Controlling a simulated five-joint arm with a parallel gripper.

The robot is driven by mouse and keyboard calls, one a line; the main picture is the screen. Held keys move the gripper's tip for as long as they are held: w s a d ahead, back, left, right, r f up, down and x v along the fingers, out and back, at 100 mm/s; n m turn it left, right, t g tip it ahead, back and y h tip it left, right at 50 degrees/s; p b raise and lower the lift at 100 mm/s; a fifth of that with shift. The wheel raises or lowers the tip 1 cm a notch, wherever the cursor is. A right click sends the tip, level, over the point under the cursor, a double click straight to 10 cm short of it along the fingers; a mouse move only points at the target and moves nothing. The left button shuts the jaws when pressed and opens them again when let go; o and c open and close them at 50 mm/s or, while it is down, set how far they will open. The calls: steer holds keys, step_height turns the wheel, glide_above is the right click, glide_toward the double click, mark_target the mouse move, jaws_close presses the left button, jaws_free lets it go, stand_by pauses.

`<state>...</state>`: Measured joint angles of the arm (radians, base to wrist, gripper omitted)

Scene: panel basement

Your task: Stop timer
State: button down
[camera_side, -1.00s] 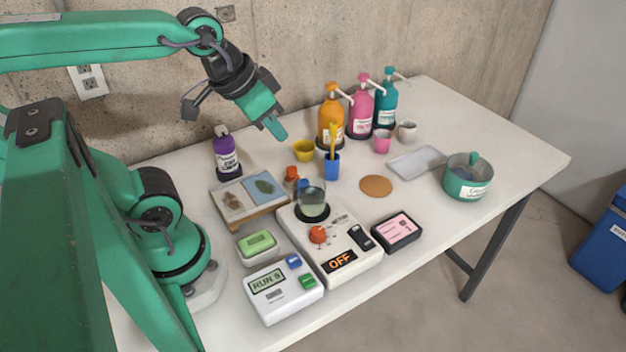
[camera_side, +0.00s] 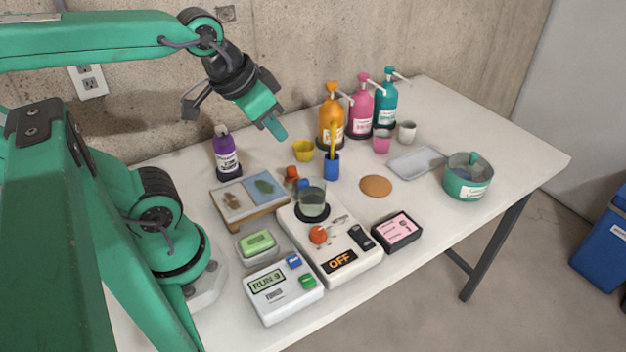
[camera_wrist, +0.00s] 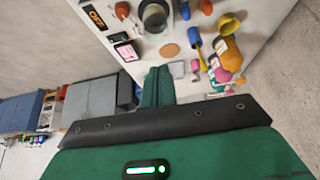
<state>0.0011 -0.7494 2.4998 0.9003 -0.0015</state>
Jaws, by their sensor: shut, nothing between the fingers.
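The timer (camera_side: 284,292) is a white box at the front of the table in the side view. Its display reads "RUN" with a character after it that is hard to make out. It has a blue button (camera_side: 293,261) and a green button (camera_side: 308,281). My gripper (camera_side: 276,127) is shut and empty, raised above the back of the table, well up and away from the timer. Its green fingertips also show in the wrist view (camera_wrist: 157,84). The timer is not clearly visible in the wrist view.
Right of the timer stands a white stirrer base (camera_side: 330,240) with an "OFF" display, a red knob and a beaker (camera_side: 312,201). A green-lidded box (camera_side: 257,243) sits behind the timer. A black-and-pink box (camera_side: 397,231) lies to the right. Pump bottles (camera_side: 332,119) stand at the back.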

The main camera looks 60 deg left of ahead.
steer(key=shift+d, duration=0.1)
steer(key=g, duration=0.6)
glide_above(308, 280)
steer(key=shift+f, duration=2.6)
steer(key=shift+f, duration=0.15)
steer(key=shift+f, duration=6.85)
